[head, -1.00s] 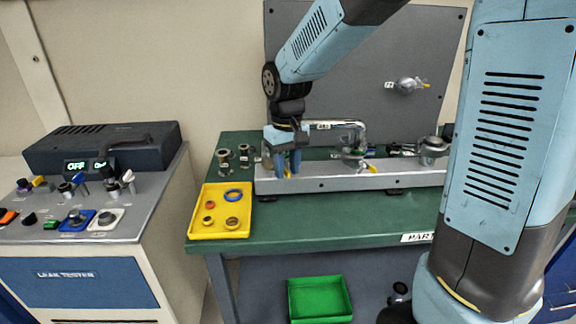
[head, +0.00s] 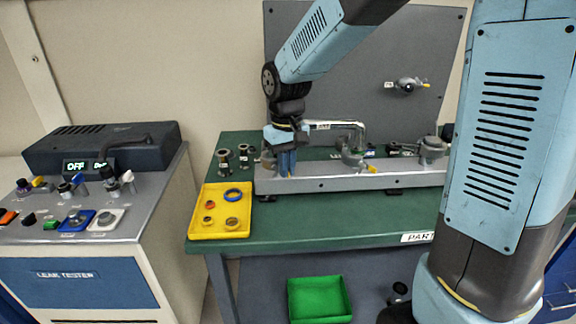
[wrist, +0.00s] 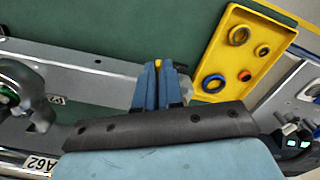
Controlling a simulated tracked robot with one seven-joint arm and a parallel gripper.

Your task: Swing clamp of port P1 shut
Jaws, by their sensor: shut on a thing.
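My gripper (head: 287,171) points down over the left end of the silver rail (head: 330,183) on the green bench. In the wrist view its blue fingers (wrist: 158,70) are close together, shut on a small yellow-tipped piece, which looks like the handle of the clamp (wrist: 158,63) of port P1. The fingers hide most of the clamp and port, so I cannot tell how far the clamp has swung. A pale, partly see-through piece shows beside the fingers in the wrist view.
A yellow tray (head: 205,232) with several rings lies left of the rail. Small metal fittings (head: 224,160) stand behind it. A bent metal pipe (head: 345,126) and another clamp with a yellow tip (head: 371,168) are to the right. A green bin (head: 320,300) sits below.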

